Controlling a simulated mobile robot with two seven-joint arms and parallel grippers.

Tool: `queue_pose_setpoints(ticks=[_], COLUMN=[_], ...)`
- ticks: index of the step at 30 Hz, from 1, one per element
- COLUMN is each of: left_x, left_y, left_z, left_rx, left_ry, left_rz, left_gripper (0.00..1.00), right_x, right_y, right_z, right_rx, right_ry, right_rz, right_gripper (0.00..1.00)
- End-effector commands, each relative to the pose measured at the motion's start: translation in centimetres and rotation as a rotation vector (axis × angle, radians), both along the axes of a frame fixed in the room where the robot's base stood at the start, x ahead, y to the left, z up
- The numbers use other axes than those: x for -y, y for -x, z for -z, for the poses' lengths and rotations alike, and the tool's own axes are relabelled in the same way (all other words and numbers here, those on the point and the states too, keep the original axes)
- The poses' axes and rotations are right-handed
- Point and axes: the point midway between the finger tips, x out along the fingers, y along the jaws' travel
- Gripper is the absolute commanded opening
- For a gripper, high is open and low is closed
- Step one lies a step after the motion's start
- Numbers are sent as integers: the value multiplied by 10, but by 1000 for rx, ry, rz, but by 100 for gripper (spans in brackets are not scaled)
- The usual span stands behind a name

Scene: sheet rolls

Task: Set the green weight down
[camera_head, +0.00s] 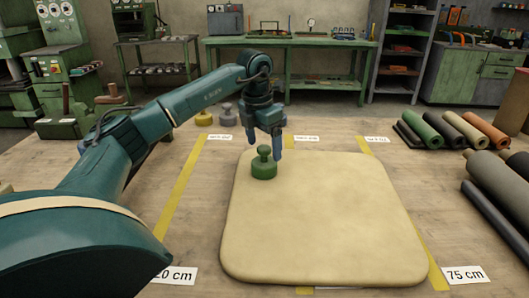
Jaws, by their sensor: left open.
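The green weight (264,170), a squat cylinder with a knob on top, stands upright on the far left part of a beige sheet (325,225) with rounded corners. My left gripper (265,150) points down over it and is open. One finger shows on each side of the knob in the picture; I cannot tell whether either touches it. My right gripper is not in view.
A yellow weight (204,118) and a grey weight (225,115) stand behind my left arm. Rolls lie at the right, among them a green roll (422,130) and a large grey roll (500,184). Yellow strips (180,195) and distance labels (465,275) mark the wooden table.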

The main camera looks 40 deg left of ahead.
Motion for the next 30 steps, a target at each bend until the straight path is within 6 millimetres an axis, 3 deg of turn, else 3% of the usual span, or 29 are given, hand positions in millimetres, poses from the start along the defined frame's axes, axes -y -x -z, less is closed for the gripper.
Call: queue_pose_setpoints(ticks=[1, 6, 12, 30], left_x=[0, -1, -1, -1], left_y=[1, 5, 8, 9], left_z=[-15, -49, -73, -78], left_rx=[5, 3, 1, 0], left_ry=[1, 0, 1, 1], left_rz=[0, 0, 1, 0], left_gripper=[81, 81, 81, 81], right_x=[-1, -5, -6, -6], right_y=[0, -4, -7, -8], right_z=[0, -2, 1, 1], right_rx=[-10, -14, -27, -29], right_ry=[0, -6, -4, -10], right_rz=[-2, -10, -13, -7], right_gripper=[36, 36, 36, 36])
